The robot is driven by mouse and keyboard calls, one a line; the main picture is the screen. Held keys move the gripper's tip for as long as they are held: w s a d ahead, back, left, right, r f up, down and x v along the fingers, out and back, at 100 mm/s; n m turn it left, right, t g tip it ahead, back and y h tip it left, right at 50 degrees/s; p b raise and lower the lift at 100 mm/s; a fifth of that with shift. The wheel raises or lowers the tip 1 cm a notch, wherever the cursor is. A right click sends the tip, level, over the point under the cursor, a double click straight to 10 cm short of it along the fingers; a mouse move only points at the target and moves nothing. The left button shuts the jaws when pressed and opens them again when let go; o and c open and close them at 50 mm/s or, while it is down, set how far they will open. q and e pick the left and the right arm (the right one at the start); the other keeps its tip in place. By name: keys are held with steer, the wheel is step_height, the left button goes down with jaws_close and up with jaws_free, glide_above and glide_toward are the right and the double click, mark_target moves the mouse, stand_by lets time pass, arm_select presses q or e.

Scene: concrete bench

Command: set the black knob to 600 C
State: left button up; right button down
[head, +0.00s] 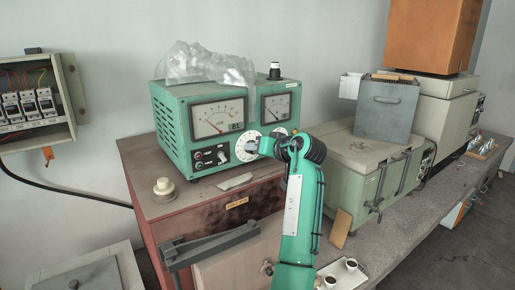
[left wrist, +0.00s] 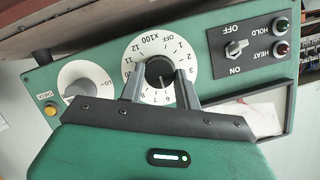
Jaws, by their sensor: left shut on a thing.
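The black knob (left wrist: 159,71) sits at the centre of a white numbered dial (left wrist: 150,60) marked OFF and x100 on the green control box (head: 170,120). In the left wrist view a light mark on the knob points down the picture, towards the numbers at the dial's lower side; the exact number is hard to read. My left gripper (left wrist: 160,88) is shut on the knob, one grey finger on each side. In the head view my left gripper (head: 257,146) reaches the white dial (head: 241,148) and hides most of the knob. My right gripper is out of view.
Clear plastic (head: 205,65) lies on the box. A green furnace (head: 365,155) stands to the right. A white cap (head: 163,188) stands in front.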

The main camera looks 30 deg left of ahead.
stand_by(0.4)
arm_select(q)
steer(key=o, duration=1)
